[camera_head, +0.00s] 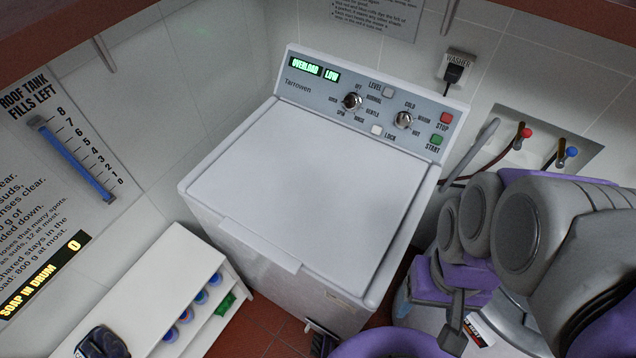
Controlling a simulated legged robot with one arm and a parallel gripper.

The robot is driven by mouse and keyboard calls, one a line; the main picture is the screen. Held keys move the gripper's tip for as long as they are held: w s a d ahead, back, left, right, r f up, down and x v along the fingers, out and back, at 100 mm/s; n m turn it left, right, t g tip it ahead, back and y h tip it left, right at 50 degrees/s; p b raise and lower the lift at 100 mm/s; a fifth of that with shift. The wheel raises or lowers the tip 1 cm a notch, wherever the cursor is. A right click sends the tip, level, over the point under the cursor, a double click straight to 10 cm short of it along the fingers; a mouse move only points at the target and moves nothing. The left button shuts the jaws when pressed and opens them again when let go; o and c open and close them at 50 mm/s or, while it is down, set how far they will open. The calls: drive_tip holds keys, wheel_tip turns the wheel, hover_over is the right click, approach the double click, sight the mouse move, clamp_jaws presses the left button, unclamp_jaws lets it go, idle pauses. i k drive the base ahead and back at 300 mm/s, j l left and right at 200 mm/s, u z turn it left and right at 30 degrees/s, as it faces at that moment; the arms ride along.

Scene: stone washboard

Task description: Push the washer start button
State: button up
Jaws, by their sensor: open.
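The washer (310,190) is a white top-loader with its lid closed, in the middle of the view. The green START button (436,140) is at the right end of its sloped control panel (305,92), below the red STOP button (446,118). Nothing covers the START button. The panel's green displays (306,68) read OVERLOAD and LOW. My gripper (441,308) is at the lower right, below the grey and purple links of my arm, partly hidden by them. It is open, to the right of the washer and well below the button, touching nothing that I can see.
Panel dials (352,101) and the LOCK button (377,130) sit left of START. A washer plug (456,68) and red and blue taps with hoses (526,133) are on the right wall. A white shelf (150,300) stands at lower left. Space above the lid is clear.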

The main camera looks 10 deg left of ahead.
sight(436, 139)
drive_tip(key=u, duration=0.75)
drive_tip(key=k, duration=0.45)
